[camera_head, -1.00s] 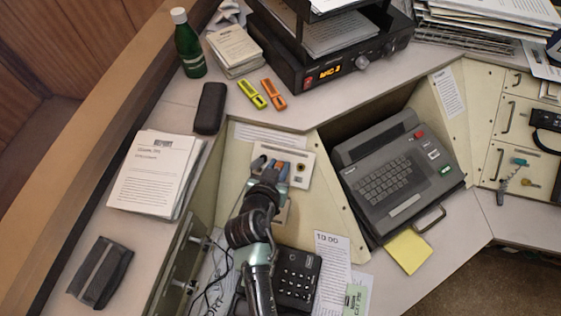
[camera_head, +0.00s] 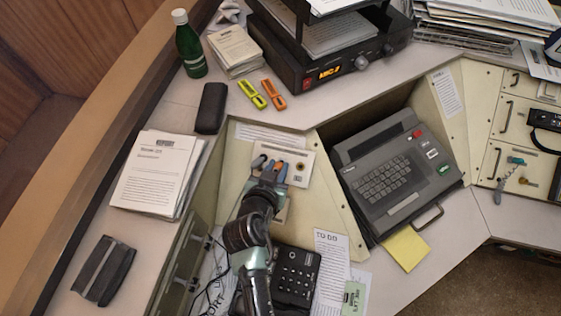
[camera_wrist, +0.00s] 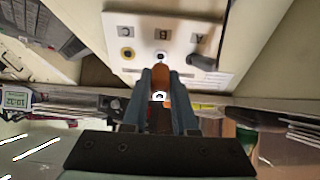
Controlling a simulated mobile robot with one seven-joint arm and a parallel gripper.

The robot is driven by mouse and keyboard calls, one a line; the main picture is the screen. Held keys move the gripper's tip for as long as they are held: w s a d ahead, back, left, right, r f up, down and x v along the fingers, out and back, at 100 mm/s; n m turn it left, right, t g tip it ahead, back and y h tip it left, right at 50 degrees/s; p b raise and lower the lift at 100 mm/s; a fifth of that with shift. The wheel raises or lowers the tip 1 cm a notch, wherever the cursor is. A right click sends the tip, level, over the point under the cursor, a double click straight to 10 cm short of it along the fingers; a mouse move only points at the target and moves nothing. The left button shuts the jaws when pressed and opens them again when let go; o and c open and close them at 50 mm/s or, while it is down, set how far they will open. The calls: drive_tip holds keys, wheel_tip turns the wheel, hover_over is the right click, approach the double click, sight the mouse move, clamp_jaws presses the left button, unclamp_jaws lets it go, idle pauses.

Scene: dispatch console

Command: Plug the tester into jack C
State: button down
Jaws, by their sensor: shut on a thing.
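The cream jack plate (camera_head: 296,156) is on the sloped console face. In the wrist view it carries the labels C, B and A from left to right. Jack B (camera_wrist: 160,56) is in the middle. A dark plug (camera_wrist: 202,62) sits at jack A. My gripper (camera_head: 273,168) is in front of the plate and shut on the orange tester (camera_wrist: 160,88). In the wrist view my fingertips (camera_wrist: 160,74) line up below jack B, with jack C to their left. The tester's tip is not clear, so contact cannot be told.
A black keypad phone (camera_head: 296,277) lies below the plate beside my arm. The grey keyboard machine (camera_head: 395,175) stands in a recess to the right. Yellow and orange clips (camera_head: 272,94) lie above the plate, near a black case (camera_head: 210,108).

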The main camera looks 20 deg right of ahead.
sight(276, 169)
drive_tip(key=shift+w+r+p+v, duration=0.1)
drive_tip(key=shift+r+p+v, duration=0.1)
drive_tip(key=shift+p+v, duration=0.6)
drive_tip(key=shift+w+r+p+v, duration=0.15)
drive_tip(key=shift+p+v, duration=0.25)
drive_tip(key=shift+v, duration=0.7)
drive_tip(key=shift+d, duration=0.1)
drive_tip(key=shift+s+f, duration=0.1)
